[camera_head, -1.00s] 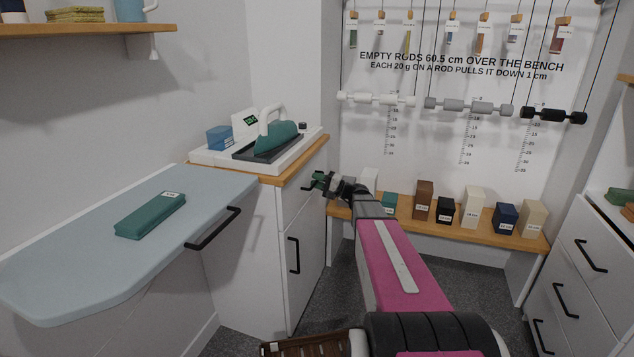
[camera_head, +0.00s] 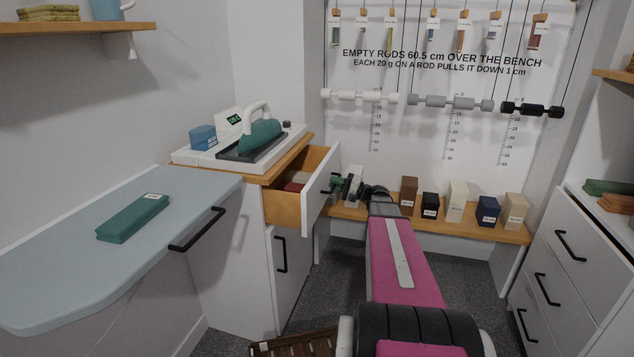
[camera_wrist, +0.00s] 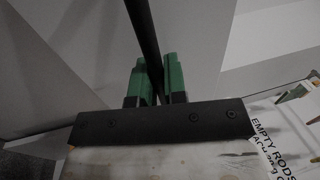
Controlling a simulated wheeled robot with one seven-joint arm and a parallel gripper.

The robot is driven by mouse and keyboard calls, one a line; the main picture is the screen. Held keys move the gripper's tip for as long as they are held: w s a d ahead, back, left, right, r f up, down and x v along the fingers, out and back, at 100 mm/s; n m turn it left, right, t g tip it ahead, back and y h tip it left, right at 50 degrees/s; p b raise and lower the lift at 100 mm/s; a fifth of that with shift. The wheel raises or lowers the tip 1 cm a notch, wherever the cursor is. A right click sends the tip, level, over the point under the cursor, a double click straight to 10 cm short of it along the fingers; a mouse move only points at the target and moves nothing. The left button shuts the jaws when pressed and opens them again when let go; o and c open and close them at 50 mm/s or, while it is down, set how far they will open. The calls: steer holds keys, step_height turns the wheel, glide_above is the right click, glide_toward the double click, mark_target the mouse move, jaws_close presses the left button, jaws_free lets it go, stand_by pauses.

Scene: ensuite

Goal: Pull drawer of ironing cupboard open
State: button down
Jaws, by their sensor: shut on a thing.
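The ironing cupboard (camera_head: 242,250) is white with a wooden top and stands at the centre left in the head view. Its top drawer (camera_head: 316,188) is pulled out, with a white front and wooden sides. Something reddish lies inside, partly hidden. My gripper (camera_head: 338,187) is at the outer side of the drawer front. In the wrist view, the green fingers of my gripper (camera_wrist: 157,82) are shut on the black bar handle (camera_wrist: 143,32). In the head view the handle is mostly hidden by the gripper. The cupboard's lower door (camera_head: 292,270) is closed.
An iron (camera_head: 260,132) on a white station sits on the cupboard top. A blue ironing board (camera_head: 60,265) with a green folded cloth (camera_head: 133,218) is at left. A low bench (camera_head: 465,225) with several blocks stands behind my arm. White drawers (camera_head: 570,270) stand at right.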

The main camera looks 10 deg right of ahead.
steer(key=r+v, duration=0.2)
steer(key=v, duration=1.1)
steer(key=shift+d+r, duration=0.2)
steer(key=shift+d, duration=0.05)
steer(key=c, duration=1.2)
jaws_free()
steer(key=shift+s+d, duration=0.1)
steer(key=v, duration=1)
steer(key=shift+s+d+f, duration=0.15)
steer(key=shift+d, duration=0.1)
steer(key=shift+s, duration=0.1)
